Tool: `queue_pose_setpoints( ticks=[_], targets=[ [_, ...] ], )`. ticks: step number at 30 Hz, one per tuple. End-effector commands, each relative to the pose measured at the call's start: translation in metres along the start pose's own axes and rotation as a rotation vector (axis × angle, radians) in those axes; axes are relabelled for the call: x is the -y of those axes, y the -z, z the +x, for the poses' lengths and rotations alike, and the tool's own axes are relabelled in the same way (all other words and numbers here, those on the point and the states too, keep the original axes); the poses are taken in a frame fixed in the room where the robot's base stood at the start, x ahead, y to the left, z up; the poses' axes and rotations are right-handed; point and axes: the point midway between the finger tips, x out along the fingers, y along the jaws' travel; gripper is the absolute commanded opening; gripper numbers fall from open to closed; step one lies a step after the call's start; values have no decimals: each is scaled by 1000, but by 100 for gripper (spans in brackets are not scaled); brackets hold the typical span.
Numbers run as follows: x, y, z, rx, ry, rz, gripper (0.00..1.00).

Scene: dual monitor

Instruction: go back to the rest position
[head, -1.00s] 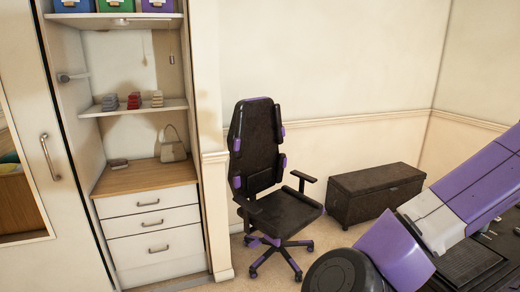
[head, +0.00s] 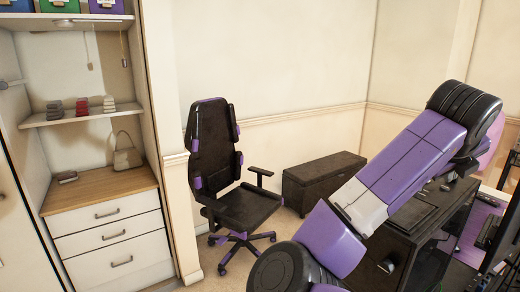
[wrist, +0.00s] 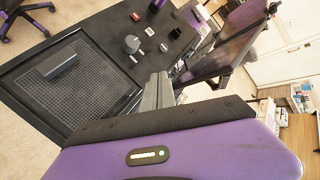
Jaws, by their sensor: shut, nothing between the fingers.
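My gripper (wrist: 158,92) shows in the wrist view as two grey fingers pressed together, shut and empty. The fingers point over a black case (wrist: 150,22) with a mesh panel, knobs and small buttons on top; I cannot tell how far above it they are. In the head view my purple and white arm rises from the lower middle to a black joint at the upper right. My gripper is hidden in that view.
The black case (head: 395,247) stands beside my arm, next to a desk with a purple mat (head: 476,238) and a dark monitor at the right edge. An office chair (head: 215,150), a dark chest (head: 322,180) and a cabinet with drawers (head: 110,235) stand further back.

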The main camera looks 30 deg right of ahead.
Motion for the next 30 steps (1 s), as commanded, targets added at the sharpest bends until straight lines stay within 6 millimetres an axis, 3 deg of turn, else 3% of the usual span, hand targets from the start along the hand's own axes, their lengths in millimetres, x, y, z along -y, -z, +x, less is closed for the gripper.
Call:
queue_pose_setpoints(
  ticks=[8, 18, 23, 26, 30],
  targets=[
    [33, -23, -9, 94, 141, -181, 0],
    [74, -62, -44, 191, 530, -574, 0],
    [71, -80, -67, 204, 751, -802, 0],
    [57, -91, -84, 208, 911, -967, 0],
    [22, -100, -107, 216, 1129, -1190, 0]
  ],
)
